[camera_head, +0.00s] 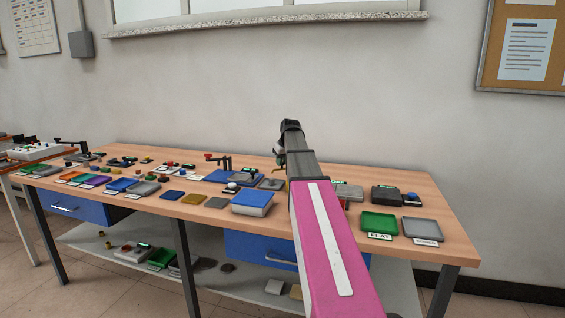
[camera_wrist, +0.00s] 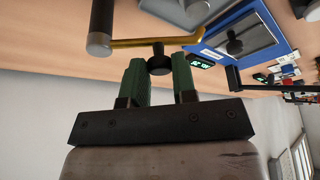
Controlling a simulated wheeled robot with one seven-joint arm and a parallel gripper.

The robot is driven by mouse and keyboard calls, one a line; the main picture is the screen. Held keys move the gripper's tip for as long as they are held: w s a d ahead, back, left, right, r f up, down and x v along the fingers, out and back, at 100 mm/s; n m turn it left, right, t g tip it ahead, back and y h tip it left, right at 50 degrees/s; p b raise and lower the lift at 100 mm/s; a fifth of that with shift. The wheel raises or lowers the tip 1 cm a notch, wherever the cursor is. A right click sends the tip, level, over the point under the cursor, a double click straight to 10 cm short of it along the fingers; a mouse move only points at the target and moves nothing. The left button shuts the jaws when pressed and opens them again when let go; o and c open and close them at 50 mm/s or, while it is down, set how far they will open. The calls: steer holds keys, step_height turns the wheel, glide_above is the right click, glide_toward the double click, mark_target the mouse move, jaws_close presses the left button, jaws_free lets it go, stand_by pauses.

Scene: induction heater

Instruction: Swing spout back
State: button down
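In the wrist view a brass-coloured bar, which looks like the spout (camera_wrist: 145,42), runs across the top from a dark upright cylinder (camera_wrist: 101,28) on the left. A round black knob (camera_wrist: 159,62) sits at the bar's middle. My gripper (camera_wrist: 158,68) has two green fingers standing apart, one on each side of the knob. The knob is between or just past the fingertips; I cannot tell if either finger touches it. In the head view my gripper (camera_head: 281,158) is small, above the table's back part, and my pink arm hides what lies behind it.
The wooden table (camera_head: 455,240) carries many small items. A blue-framed device (camera_wrist: 245,38) and a green-lit display (camera_wrist: 200,60) are near the gripper. Green (camera_head: 379,224) and grey (camera_head: 422,230) trays stand at the right. The wall is close behind the table.

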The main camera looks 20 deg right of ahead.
steer(key=shift+w+m, duration=0.15)
steer(key=shift+m, duration=0.15)
steer(key=shift+w+m+h, duration=0.4)
steer(key=shift+w+m, duration=0.1)
steer(key=shift+m, duration=0.3)
steer(key=w+d+m+g+h, duration=0.3)
steer(key=w+d+m+h, duration=0.1)
steer(key=m, duration=1.1)
steer(key=shift+w+d+m+g, duration=0.4)
steer(key=shift+w+d, duration=0.25)
steer(key=shift+h, duration=0.3)
steer(key=c, duration=0.9)
jaws_free()
